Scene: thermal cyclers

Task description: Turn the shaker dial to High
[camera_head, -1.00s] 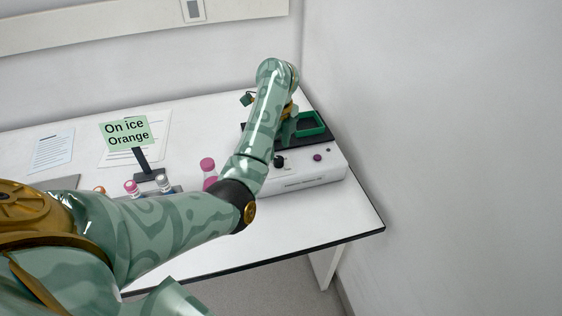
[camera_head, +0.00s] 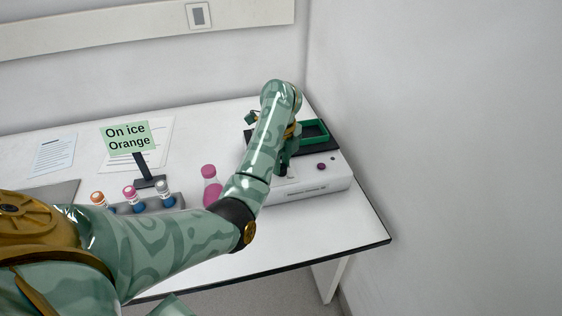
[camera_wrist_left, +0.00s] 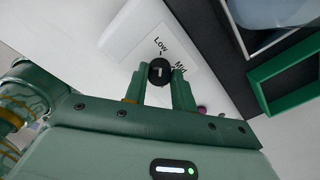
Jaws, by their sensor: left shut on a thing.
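The shaker (camera_head: 318,188) is a white box with a dark top at the right end of the table. Its black dial (camera_wrist_left: 159,70) carries a white mark and shows in the left wrist view, near the printed words Low and Mid. No High label is visible there, and I cannot tell exactly which setting the mark points at. My left gripper (camera_wrist_left: 158,80) is shut on the dial, one finger on each side. In the head view my left gripper (camera_head: 284,166) is over the shaker's front and covers the dial. My right gripper is not in view.
A green frame (camera_head: 314,131) sits on the shaker's top, and a purple knob (camera_head: 321,167) is right of the dial. The wall is close on the right.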

